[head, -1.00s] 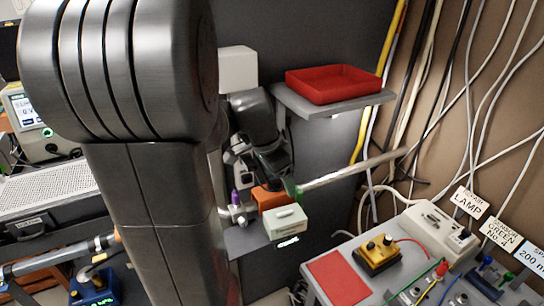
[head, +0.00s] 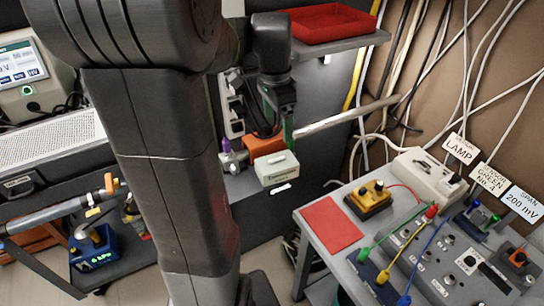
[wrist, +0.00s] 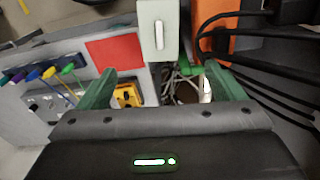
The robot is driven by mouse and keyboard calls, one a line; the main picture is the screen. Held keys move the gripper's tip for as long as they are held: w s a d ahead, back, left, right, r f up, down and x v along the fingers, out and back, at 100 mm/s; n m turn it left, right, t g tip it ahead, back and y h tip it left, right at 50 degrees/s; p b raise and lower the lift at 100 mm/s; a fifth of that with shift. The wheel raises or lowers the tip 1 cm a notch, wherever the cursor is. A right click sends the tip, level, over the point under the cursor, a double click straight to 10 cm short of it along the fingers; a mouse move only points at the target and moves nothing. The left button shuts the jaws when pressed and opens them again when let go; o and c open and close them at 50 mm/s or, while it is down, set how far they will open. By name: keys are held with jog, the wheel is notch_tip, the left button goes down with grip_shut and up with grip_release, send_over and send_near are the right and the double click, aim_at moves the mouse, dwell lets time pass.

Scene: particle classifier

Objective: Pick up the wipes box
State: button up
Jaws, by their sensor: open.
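In the head view my gripper (head: 286,122) is just behind and above the box, partly hidden by my own arm.
An orange block (head: 264,146) stands right beside the box; it also shows in the wrist view (wrist: 214,20). Dark cables run at the right of the wrist view. A bench with a red mat (head: 331,224) and yellow device (head: 368,200) is at right. A red tray (head: 330,22) sits on a shelf above.

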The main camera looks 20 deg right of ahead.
aim_at(277, 162)
jog(key=shift+y, duration=0.3)
jog(key=f, duration=0.7)
jog(key=d+f, duration=0.1)
jog(key=f, duration=0.2)
jog(key=shift+s+f, duration=0.2)
jog(key=shift+w+a+f+p, duration=0.15)
jog(key=shift+a+f, duration=0.1)
jog(key=shift+f, duration=1.1)
jog(key=shift+s+a+f+p, duration=0.1)
jog(key=shift+a+f+p, duration=0.1)
jog(key=shift+f, duration=1.15)
jog(key=shift+w, duration=0.1)
jog(key=c, duration=1.2)
jog(key=shift+c, duration=0.2)
jog(key=shift+r, duration=0.15)
